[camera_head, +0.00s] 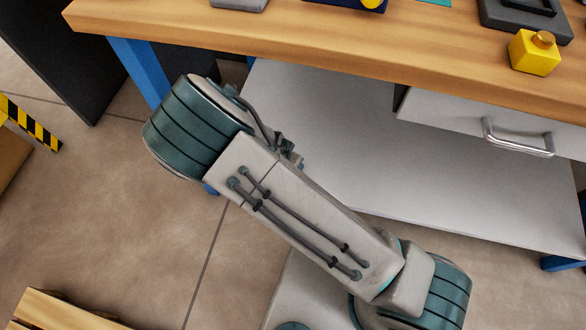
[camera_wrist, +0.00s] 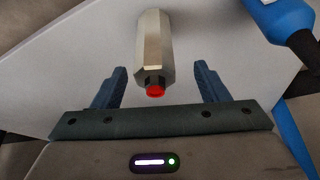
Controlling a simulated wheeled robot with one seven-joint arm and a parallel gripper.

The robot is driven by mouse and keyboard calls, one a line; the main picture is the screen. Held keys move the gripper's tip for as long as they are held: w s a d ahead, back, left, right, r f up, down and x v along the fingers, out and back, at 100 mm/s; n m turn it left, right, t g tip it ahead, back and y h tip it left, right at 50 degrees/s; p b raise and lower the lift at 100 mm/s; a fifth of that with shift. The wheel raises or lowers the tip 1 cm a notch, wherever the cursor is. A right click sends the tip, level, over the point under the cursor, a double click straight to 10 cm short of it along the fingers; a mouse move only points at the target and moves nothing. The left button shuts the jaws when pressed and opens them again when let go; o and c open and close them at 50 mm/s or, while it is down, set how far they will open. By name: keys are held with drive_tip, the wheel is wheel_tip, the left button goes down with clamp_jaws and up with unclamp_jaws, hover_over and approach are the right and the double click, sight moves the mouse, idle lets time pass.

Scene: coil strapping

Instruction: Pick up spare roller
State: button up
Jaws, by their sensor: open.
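A pale metallic, faceted roller-like piece with a dark collar and red tip (camera_wrist: 154,45) lies on the light grey shelf (camera_wrist: 85,55) in the wrist view. I take it as the spare roller. Its red end points toward my gripper (camera_wrist: 160,70). My gripper is open, with one blue-grey finger on each side of the piece and visible gaps between. I cannot tell whether the fingers are at its height. In the head view my arm reaches to the bench's lower shelf (camera_head: 340,150); the gripper and the piece are hidden there.
A wooden bench top (camera_head: 300,45) overhangs the shelf, with a drawer (camera_head: 480,125) and its metal handle at right. A blue bench leg (camera_head: 138,72) stands at left. A blue object with a dark end (camera_wrist: 280,18) is at the wrist view's upper right.

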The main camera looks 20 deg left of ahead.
drive_tip(key=shift+d+b+x, duration=0.2)
drive_tip(key=shift+b+x, duration=0.8)
drive_tip(key=shift+x, duration=0.45)
drive_tip(key=shift+d+b+x, duration=0.2)
drive_tip(key=shift+b+x, duration=0.8)
drive_tip(key=shift+x, duration=0.45)
drive_tip(key=shift+r, duration=0.1)
drive_tip(key=c, duration=1.4)
drive_tip(key=shift+r, duration=0.1)
